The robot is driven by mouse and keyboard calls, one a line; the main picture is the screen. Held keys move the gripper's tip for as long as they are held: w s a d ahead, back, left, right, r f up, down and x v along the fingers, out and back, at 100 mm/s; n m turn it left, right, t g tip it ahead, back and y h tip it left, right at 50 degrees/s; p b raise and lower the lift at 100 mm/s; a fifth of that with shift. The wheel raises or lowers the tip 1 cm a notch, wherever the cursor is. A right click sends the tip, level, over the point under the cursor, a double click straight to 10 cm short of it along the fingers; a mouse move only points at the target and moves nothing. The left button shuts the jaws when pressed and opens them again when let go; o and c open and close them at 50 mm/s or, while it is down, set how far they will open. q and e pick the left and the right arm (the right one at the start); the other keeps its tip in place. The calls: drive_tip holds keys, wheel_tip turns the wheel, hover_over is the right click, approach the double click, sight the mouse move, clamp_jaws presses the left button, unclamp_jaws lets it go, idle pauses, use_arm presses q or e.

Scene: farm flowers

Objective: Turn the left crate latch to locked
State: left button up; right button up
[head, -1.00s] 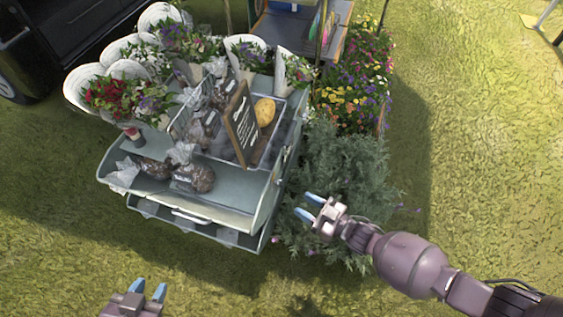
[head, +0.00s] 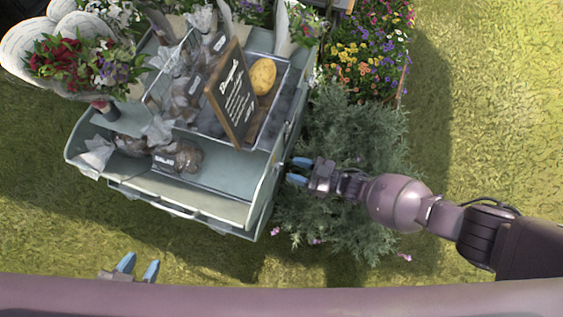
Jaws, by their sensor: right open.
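I cannot make out a latch clearly. A grey metal crate (head: 211,129) with dark compartments stands on the pale blue-green cart (head: 226,172). It holds bagged goods, a yellow round item (head: 263,76) and a dark chalkboard sign (head: 232,95). My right gripper (head: 299,170) is open, with blue fingertips close by the cart's right side, over the bush; I cannot tell whether they touch the cart. My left gripper (head: 138,267) is low at the left, over grass in front of the cart. Its two blue fingertips are apart, with nothing seen between them.
Red and mixed bouquets (head: 68,58) in white wrapping line the cart's back left. Brown bagged goods (head: 178,157) lie on its front shelf. A grey-green bush (head: 351,127) and colourful flowers (head: 371,50) line its right side. Open grass (head: 480,120) lies farther right.

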sight(282, 165)
drive_tip(key=shift+x, duration=2.4)
drive_tip(key=shift+c, duration=0.2)
drive_tip(key=c, duration=0.7)
drive_tip(key=shift+o, duration=0.2)
